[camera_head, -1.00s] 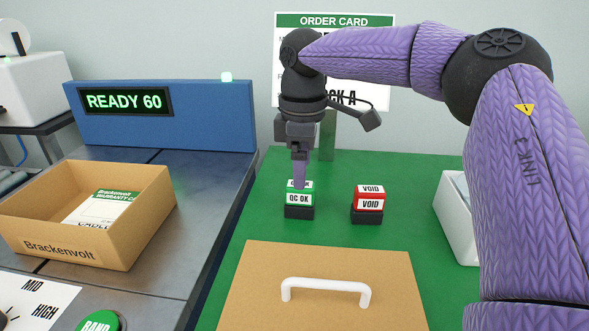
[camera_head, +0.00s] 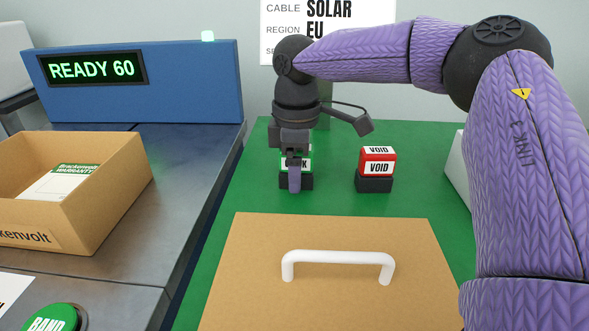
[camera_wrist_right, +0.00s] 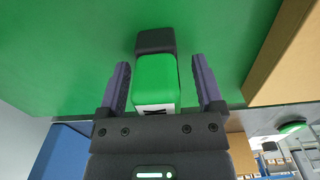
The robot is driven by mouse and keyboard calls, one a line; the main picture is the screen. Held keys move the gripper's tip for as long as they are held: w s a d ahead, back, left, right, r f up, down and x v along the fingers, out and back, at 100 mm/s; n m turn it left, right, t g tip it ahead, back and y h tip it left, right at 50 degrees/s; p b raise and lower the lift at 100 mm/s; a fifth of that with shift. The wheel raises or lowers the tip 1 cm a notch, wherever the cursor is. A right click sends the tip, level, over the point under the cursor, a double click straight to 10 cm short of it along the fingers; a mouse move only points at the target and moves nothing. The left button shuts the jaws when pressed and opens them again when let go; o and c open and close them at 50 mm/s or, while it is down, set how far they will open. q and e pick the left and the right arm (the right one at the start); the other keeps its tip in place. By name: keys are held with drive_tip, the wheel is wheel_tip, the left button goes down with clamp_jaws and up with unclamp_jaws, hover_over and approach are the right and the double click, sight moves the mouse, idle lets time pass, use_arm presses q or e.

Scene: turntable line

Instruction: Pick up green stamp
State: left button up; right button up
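The green stamp stands on its black base on the green mat, largely hidden behind my right gripper (camera_head: 294,178) in the head view. In the right wrist view the green stamp (camera_wrist_right: 156,80) sits between the two purple fingers of my right gripper (camera_wrist_right: 161,85). A gap shows on each side of the stamp, so the gripper is open around it and not closed on it. The red VOID stamp (camera_head: 378,160) stands on its own black base to the right. My left gripper is not in view.
A brown board with a white handle (camera_head: 337,258) lies in front of the stamps. An open Brackenvolt box (camera_head: 112,205) stands on the grey surface at left, beside a blue READY 60 display unit (camera_head: 190,85). A white bin (camera_head: 457,172) is partly hidden behind my right arm.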

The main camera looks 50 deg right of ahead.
drive_tip(key=c, duration=0.9)
clamp_jaws()
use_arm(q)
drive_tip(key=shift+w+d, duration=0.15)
use_arm(e)
wheel_tip(320, 180, up, 10)
drive_tip(key=p, duration=0.6)
drive_tip(key=shift+r, duration=0.15)
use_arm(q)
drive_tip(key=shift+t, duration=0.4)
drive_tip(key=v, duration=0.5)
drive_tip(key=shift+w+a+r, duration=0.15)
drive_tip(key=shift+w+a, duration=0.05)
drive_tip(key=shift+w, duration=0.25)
